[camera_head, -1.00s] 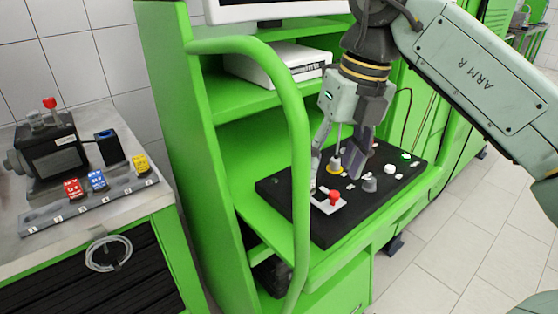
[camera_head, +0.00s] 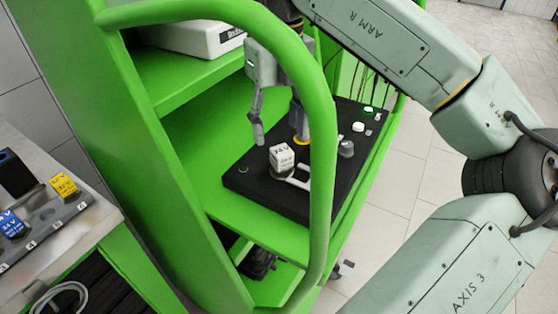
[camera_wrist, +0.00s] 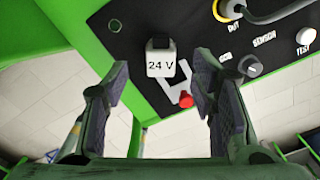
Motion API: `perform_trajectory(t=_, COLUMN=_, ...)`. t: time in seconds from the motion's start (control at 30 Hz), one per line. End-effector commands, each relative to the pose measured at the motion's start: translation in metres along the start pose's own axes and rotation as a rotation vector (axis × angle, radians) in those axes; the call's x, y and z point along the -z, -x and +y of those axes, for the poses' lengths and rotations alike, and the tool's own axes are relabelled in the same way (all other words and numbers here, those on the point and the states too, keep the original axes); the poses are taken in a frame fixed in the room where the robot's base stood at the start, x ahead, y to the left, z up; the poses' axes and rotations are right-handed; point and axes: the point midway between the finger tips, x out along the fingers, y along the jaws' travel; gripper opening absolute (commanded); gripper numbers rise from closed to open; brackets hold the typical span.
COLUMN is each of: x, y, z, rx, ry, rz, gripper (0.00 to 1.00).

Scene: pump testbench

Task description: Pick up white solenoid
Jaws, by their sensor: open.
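The white solenoid (camera_head: 282,158) is a small block marked "24 V", upright on the black panel (camera_head: 245,179) near its left end. In the wrist view the white solenoid (camera_wrist: 160,64) has a dark top part and lies ahead, roughly midway across the gap between my fingers.
A curved green rail (camera_head: 322,150) passes in front of the panel. A red knob (camera_wrist: 186,100) sits close by the solenoid, and a yellow-ringed port (camera_wrist: 222,10) is farther right. Yellow (camera_head: 63,185) and blue (camera_head: 11,224) solenoids stand on the left bench.

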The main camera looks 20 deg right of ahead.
Motion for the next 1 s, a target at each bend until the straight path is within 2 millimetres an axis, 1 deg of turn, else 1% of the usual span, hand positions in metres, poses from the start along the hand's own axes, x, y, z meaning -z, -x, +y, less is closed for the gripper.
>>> perform_trajectory(t=0.03, x=0.000, y=-0.007, z=0.000, rx=-0.001, ry=0.002, rz=0.000, gripper=0.52)
perform_trajectory(t=0.17, x=0.000, y=-0.013, z=0.000, rx=0.000, ry=0.002, rz=0.000, gripper=0.52)
perform_trajectory(t=0.23, x=0.001, y=-0.019, z=0.000, rx=-0.001, ry=0.001, rz=0.000, gripper=0.52)
perform_trajectory(t=0.5, x=0.005, y=-0.060, z=-0.002, rx=0.000, ry=0.002, rz=0.000, gripper=0.52)
perform_trajectory(t=0.57, x=0.005, y=-0.063, z=-0.002, rx=0.000, ry=0.002, rz=0.000, gripper=0.52)
perform_trajectory(t=0.77, x=0.005, y=-0.061, z=-0.002, rx=0.000, ry=0.002, rz=0.000, gripper=0.52)
perform_trajectory(t=1.0, x=0.005, y=-0.061, z=-0.002, rx=0.000, ry=0.002, rz=0.000, gripper=0.37)
